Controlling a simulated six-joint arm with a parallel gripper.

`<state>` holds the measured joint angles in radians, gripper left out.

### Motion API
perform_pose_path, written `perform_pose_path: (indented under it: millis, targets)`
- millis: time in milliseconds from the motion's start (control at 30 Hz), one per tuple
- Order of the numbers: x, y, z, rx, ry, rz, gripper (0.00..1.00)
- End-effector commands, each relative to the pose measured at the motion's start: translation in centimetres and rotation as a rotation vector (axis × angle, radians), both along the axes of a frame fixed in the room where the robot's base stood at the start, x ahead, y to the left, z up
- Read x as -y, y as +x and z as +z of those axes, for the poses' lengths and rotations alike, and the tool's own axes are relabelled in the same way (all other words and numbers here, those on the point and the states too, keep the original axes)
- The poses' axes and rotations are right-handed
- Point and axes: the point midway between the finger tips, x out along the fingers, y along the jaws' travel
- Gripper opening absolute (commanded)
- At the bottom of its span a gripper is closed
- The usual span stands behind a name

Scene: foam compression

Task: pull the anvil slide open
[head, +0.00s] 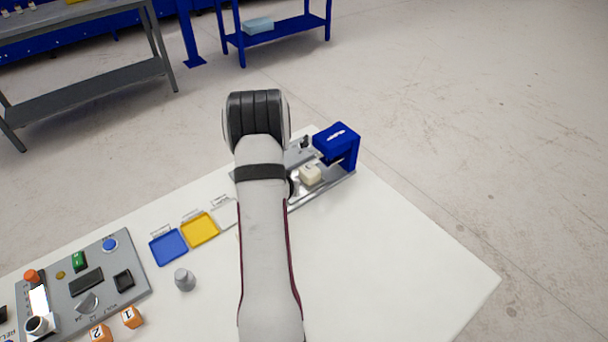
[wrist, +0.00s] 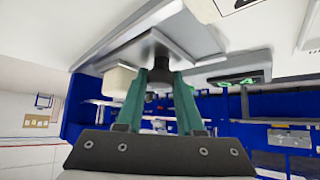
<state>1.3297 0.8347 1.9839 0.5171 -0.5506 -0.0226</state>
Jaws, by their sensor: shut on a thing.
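The anvil slide shows in the head view as a shiny metal strip (head: 328,189) at the table's far edge, partly hidden by my arm. A cream block (head: 311,174) sits on it, in front of the blue press housing (head: 336,138). In the wrist view, the slide's metal plate (wrist: 150,47) is seen close, with the cream block (wrist: 117,82) just left of my fingers. My gripper (wrist: 159,84) has green fingers shut on a dark round knob (wrist: 160,74) at the plate. In the head view my arm hides the gripper.
Blue (head: 169,246) and yellow (head: 200,229) trays lie left of my arm. The white table (head: 400,265) is clear on the right.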

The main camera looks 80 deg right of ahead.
Motion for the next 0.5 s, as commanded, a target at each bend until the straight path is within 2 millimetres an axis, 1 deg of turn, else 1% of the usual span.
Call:
perform_pose_path:
  millis: [33, 133, 233, 467, 500]
  targets:
    - [-0.6, 0.9, 0.1, 0.0, -0.002, 0.007, 0.0]
    - [-1.5, 1.7, 0.1, -0.001, -0.002, 0.006, 0.0]
    - [-1.8, 1.9, 0.1, -0.003, -0.004, 0.006, 0.0]
    - [-1.8, 1.9, 0.1, -0.003, -0.004, 0.004, 0.0]
    - [-1.8, 1.9, 0.1, -0.003, -0.004, 0.004, 0.38]
